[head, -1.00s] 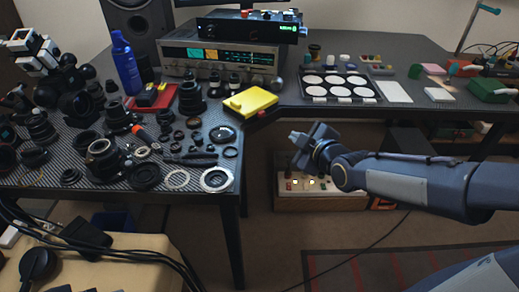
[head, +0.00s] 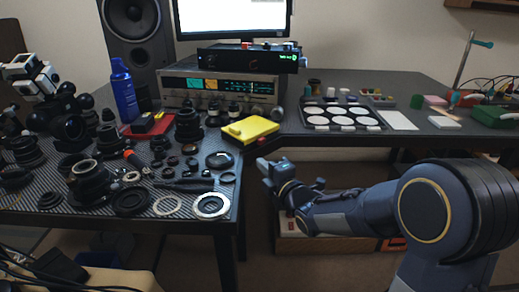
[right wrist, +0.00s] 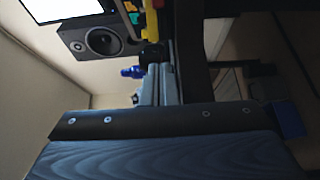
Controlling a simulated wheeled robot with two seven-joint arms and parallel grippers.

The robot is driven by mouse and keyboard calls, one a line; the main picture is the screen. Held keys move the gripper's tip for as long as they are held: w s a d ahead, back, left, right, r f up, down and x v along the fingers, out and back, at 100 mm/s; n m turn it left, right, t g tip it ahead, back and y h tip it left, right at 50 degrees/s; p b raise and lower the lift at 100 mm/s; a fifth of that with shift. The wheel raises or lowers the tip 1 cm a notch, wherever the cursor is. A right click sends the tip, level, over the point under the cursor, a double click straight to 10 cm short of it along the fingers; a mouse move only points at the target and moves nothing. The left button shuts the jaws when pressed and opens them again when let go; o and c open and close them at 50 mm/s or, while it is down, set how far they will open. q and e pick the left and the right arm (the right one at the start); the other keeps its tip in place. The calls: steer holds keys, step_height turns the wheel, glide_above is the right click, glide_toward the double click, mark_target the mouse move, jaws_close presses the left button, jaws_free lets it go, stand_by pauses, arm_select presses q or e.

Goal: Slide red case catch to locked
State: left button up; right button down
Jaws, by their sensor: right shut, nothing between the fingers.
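A yellow case (head: 250,129) lies flat near the inner corner of the desk. A small red piece (head: 262,141) shows just below its front right side, at the desk edge; I cannot tell whether it is the catch or its position. A flat red case or tray (head: 147,124) with dark items on it lies further left. My right gripper (head: 264,164) is shut and empty, just below the desk edge near the yellow case. Its closed fingers show in the right wrist view (right wrist: 159,84), with a bit of yellow beyond.
Many lens parts, such as a pale ring (head: 211,205), crowd the left desk. A blue bottle (head: 123,92) and a radio unit (head: 222,88) stand behind. A tray of white discs (head: 341,116) lies right.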

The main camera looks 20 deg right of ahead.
arm_select(q)
steer(key=shift+f+b, duration=0.55)
steer(key=shift+f, duration=0.1)
arm_select(e)
steer(key=x, duration=0.7)
steer(key=shift+w+a+f, duration=0.1)
steer(key=shift+w+a, duration=0.05)
steer(key=shift+w, duration=0.1)
arm_select(q)
steer(key=shift+f, duration=0.2)
arm_select(e)
steer(key=w+d, duration=0.2)
steer(key=shift+d, duration=0.4)
steer(key=shift+w+d, duration=0.2)
steer(key=shift+d, duration=0.15)
steer(key=shift+w+d, duration=0.35)
steer(key=shift+d, duration=0.3)
steer(key=shift+w+d, duration=0.35)
steer(key=shift+d, duration=0.35)
arm_select(q)
steer(key=shift+r, duration=0.4)
arm_select(e)
glide_toward(264, 141)
steer(key=shift+w+a, duration=0.2)
